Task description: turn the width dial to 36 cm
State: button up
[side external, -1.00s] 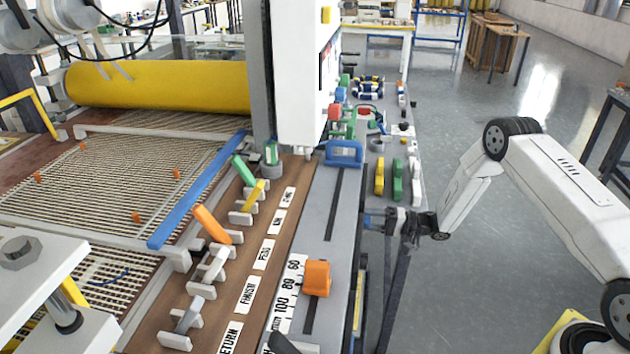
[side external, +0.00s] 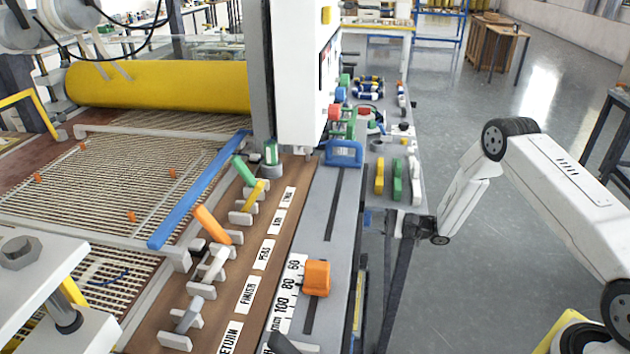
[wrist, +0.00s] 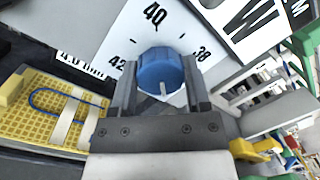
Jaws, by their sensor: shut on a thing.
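The width dial (wrist: 160,70) is a round blue knob in the wrist view, in front of a white scale plate (wrist: 120,42). The numbers 42, 40 and 38 are readable around it, with 40 above, 42 at left and 38 at right. A short white mark shows on the near lower part of the knob. My gripper (wrist: 161,82) is shut on the dial, one finger on each side. In the side view my gripper (side external: 395,222) is small beside the bench edge, and the dial's scale cannot be read there.
In the wrist view a yellow grid panel (wrist: 60,112) lies at left, and a lettered white sign (wrist: 250,25) at upper right. In the side view an orange slider (side external: 317,278) and a blue handle (side external: 344,152) sit on the grey rail. Open floor lies right of the bench.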

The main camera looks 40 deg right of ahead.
jog(key=shift+m, duration=0.3)
jog(key=o, duration=1.3)
jog(key=shift+d, duration=0.1)
jog(key=v, duration=0.7)
jog(key=shift+s+d+f, duration=0.1)
jog(key=shift+s+d, duration=0.15)
jog(key=shift+s, duration=0.05)
